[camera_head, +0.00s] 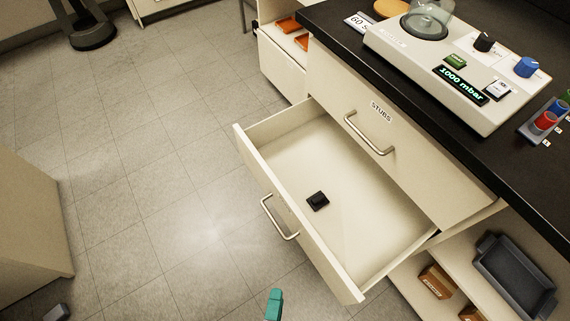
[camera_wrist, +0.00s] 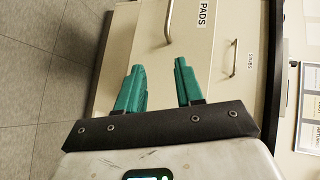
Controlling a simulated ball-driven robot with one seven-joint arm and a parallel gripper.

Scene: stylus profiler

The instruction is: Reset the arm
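My gripper (camera_wrist: 160,67) shows in the wrist view with its two teal fingers apart and nothing between them. It is open. In the head view only a teal fingertip (camera_head: 274,304) shows at the bottom edge, in front of the open drawer and apart from it. The rest of my arm is out of the head view.
An open drawer (camera_head: 262,133) juts out below the closed STUBS drawer (camera_head: 345,122) and holds a small black block (camera_head: 318,201). A profiler-like device (camera_head: 400,52) stands on the black counter. A grey tray (camera_head: 513,275) sits on the lower shelf.

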